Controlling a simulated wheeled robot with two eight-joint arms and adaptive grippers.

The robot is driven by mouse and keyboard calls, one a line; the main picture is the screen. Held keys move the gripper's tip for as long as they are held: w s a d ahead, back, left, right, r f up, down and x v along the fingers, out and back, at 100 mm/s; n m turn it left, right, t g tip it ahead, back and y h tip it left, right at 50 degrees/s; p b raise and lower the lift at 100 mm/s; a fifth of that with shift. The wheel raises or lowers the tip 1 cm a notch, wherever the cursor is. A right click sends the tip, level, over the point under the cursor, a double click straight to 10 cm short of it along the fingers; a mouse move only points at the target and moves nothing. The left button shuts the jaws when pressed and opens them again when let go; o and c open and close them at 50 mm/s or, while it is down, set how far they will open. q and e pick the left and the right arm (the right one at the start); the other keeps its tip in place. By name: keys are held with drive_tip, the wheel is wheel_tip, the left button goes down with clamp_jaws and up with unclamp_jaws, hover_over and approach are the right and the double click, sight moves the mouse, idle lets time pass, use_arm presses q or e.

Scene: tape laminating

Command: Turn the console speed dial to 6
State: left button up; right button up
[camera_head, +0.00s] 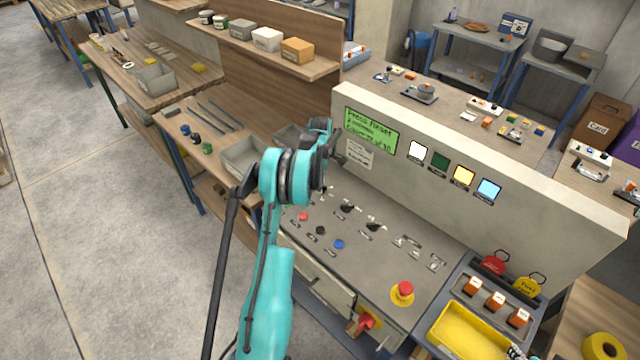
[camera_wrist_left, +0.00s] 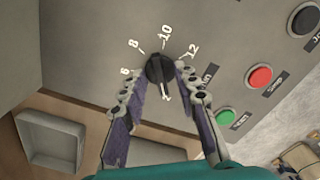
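The speed dial (camera_wrist_left: 159,70) is a round black knob on the grey console panel, with the marks 6, 8, 10 and 12 around its far side in the left wrist view. A pale mark shows at its near edge; I cannot tell which number it is set to. My left gripper (camera_wrist_left: 157,76) has its two fingers apart, one on each side of the dial. The right finger is very close to the knob and a small gap shows at the left one; contact is unclear. In the head view my left arm hides the dial and fingertips. My right gripper is not in view.
The console has a green text screen (camera_head: 371,130), several lit squares, black knobs (camera_head: 347,208), a blue button (camera_head: 339,243) and a red emergency stop (camera_head: 403,289). Red (camera_wrist_left: 259,78) and green (camera_wrist_left: 226,118) buttons lie right of the dial. A grey tray (camera_head: 245,157) stands left.

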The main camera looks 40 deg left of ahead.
use_arm(q)
clamp_jaws()
drive_tip(key=shift+m, duration=0.3)
drive_tip(key=m+b, duration=0.1)
drive_tip(key=m, duration=0.1)
drive_tip(key=shift+m+b, duration=0.4)
drive_tip(key=m+b, duration=0.1)
drive_tip(key=m, duration=0.3)
drive_tip(key=shift+m, duration=0.3)
drive_tip(key=m+b, duration=0.2)
drive_tip(key=m, duration=0.9)
drive_tip(key=shift+m+b, duration=0.3)
drive_tip(key=shift+m, duration=0.1)
